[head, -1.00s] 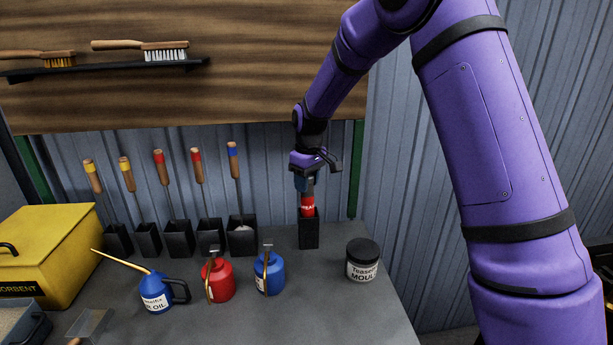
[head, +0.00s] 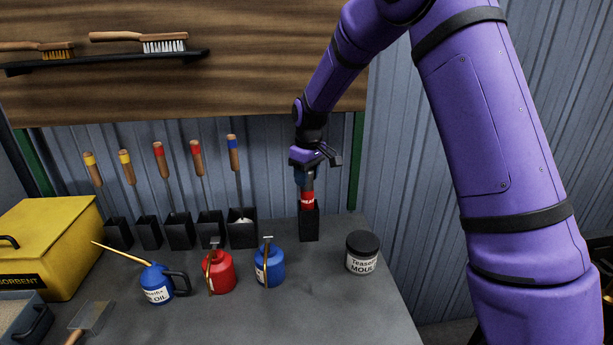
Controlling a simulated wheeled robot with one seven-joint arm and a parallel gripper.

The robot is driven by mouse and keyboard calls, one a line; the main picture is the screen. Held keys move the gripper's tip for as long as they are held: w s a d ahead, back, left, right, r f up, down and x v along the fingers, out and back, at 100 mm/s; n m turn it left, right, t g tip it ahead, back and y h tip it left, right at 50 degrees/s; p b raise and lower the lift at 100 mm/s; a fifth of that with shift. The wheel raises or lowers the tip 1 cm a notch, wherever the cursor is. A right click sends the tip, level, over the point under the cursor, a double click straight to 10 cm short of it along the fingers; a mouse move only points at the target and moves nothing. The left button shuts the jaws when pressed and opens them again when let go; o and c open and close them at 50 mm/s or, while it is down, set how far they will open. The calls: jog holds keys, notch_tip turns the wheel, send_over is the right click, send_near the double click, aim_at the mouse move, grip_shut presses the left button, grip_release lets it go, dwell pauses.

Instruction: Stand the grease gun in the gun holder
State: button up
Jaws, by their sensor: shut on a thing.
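The grease gun (head: 307,201) has a red barrel with white lettering and a dark upper part. It stands about upright with its lower end inside the gun holder (head: 309,228), a black square-topped box at the right end of the row of holders. My gripper (head: 306,172) is above the holder, shut on the top of the grease gun. The holder's walls hide the gun's lower end, so I cannot tell whether it rests on the bottom.
Several black holders (head: 180,233) with long-handled tools stand to the left. In front are a blue oil can (head: 157,283), a red can (head: 219,272) and another blue can (head: 270,267). A black-lidded jar (head: 362,254) stands at right, a yellow bin (head: 50,240) at left.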

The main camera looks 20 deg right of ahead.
jog(key=shift+f, duration=0.2)
jog(key=o, duration=1)
jog(key=r, duration=0.9)
jog(key=shift+s+d+r, duration=0.15)
jog(key=shift+d+r, duration=0.05)
jog(key=shift+r, duration=0.7)
